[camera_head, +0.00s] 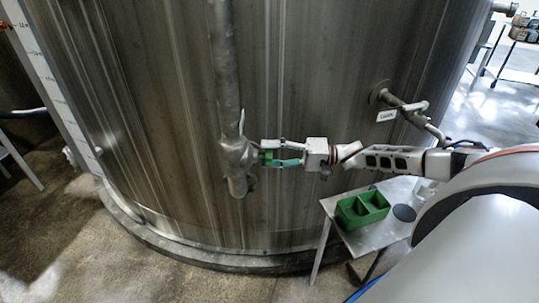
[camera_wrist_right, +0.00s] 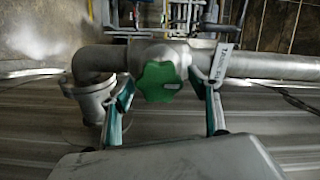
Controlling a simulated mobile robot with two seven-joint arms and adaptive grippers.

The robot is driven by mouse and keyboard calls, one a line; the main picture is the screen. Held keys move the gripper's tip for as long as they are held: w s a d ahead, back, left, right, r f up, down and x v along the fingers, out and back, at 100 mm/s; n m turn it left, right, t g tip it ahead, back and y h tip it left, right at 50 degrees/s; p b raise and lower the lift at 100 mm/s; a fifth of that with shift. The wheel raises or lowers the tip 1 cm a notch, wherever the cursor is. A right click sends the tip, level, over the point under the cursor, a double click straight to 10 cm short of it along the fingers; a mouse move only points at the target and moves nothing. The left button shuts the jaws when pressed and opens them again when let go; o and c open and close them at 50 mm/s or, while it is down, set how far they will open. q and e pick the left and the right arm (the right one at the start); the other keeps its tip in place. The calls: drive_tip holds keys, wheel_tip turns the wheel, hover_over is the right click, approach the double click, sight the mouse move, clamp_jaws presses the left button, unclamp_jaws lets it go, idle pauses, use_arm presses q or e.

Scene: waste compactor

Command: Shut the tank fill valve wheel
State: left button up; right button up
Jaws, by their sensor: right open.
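The tank fill valve wheel (camera_wrist_right: 160,82) is a green lobed knob on a grey pipe valve (camera_wrist_right: 148,54). In the head view the green wheel (camera_head: 265,157) sits at the right side of the valve body on the vertical pipe (camera_head: 228,70). My right gripper (camera_head: 272,153) reaches in from the right, open, with its fingers on either side of the wheel. In the right wrist view the green-tipped fingers of my right gripper (camera_wrist_right: 163,84) flank the wheel, with the wheel between them. I cannot tell whether they touch it. My left gripper is not in view.
The large steel tank (camera_head: 310,70) stands behind the pipe. A tag (camera_wrist_right: 221,62) hangs by the right finger. A second pipe with a labelled lever (camera_head: 402,109) comes from the tank at right. Below my arm stands a small table (camera_head: 372,236) with a green bin (camera_head: 350,217).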

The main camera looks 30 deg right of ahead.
drive_tip(key=v, duration=1.2)
drive_tip(key=shift+w, duration=0.1)
drive_tip(key=s+a+f+n+t+h, duration=0.1)
drive_tip(key=s+a+f+n, duration=0.1)
drive_tip(key=a+f, duration=0.55)
drive_tip(key=s+a+f+n+t+h, duration=0.1)
drive_tip(key=a+f, duration=0.3)
drive_tip(key=a, duration=0.6)
drive_tip(key=s+a+f+n+t+h, duration=0.1)
drive_tip(key=s+a+f+n, duration=0.1)
drive_tip(key=a+f, duration=0.45)
drive_tip(key=s+f+n+g+h, duration=0.1)
drive_tip(key=s+f+h, duration=0.3)
drive_tip(key=s, duration=0.3)
drive_tip(key=s+a+f+n+g+h, duration=0.1)
drive_tip(key=s+f+n+g+h, duration=0.1)
drive_tip(key=s+f+h, duration=0.3)
drive_tip(key=shift+s+f+h, duration=0.2)
drive_tip(key=shift+s+h, duration=0.2)
drive_tip(key=shift+s, duration=0.65)
drive_tip(key=shift+a, duration=0.1)
